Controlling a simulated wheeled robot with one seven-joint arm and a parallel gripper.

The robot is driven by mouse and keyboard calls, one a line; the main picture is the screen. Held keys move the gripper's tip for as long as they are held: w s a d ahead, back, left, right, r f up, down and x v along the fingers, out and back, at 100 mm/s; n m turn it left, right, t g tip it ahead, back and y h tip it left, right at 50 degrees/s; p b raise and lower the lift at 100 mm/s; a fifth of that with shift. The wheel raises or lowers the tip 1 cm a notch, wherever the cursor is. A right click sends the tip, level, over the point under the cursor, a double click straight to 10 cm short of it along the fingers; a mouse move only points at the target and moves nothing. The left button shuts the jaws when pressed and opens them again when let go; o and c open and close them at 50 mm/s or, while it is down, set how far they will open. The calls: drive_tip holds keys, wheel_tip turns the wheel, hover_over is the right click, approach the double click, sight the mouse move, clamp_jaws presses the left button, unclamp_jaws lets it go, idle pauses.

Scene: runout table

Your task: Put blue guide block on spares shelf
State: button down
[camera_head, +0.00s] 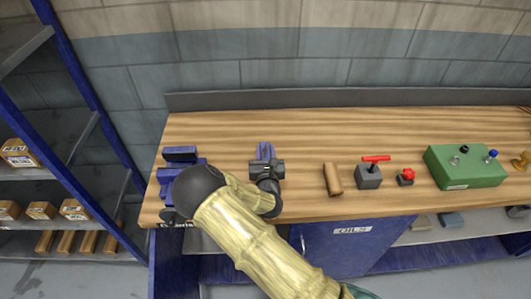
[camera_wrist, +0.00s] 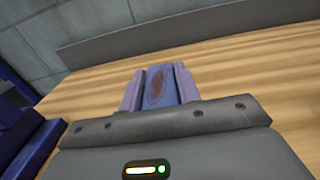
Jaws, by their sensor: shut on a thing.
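My gripper (camera_head: 265,151) is over the left part of the wooden table. In the wrist view its two fingers (camera_wrist: 159,88) are closed on the sides of the blue guide block (camera_wrist: 160,86), which has a dark reddish oval mark on its face. In the head view only a small blue part of the gripped end shows, beyond the dark wrist. I cannot tell whether the block touches the tabletop. Which shelf is the spares shelf is not readable; a blue-framed rack (camera_head: 71,168) with grey shelves stands at the left.
A blue vise (camera_head: 181,154) is left of my gripper. On the table (camera_head: 300,125), to the right, are a wooden block (camera_head: 332,179), a red-handled valve (camera_head: 370,173), a red-knobbed part (camera_head: 405,177) and a green control box (camera_head: 466,166). Labelled boxes (camera_head: 18,153) stand on the rack.

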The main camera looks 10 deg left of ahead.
drive_tip(key=shift+f, duration=0.4)
drive_tip(key=c, duration=1)
unclamp_jaws()
drive_tip(key=shift+f, duration=0.2)
drive_tip(key=shift+s+r, duration=0.1)
drive_tip(key=b+v, duration=0.2)
drive_tip(key=v, duration=1)
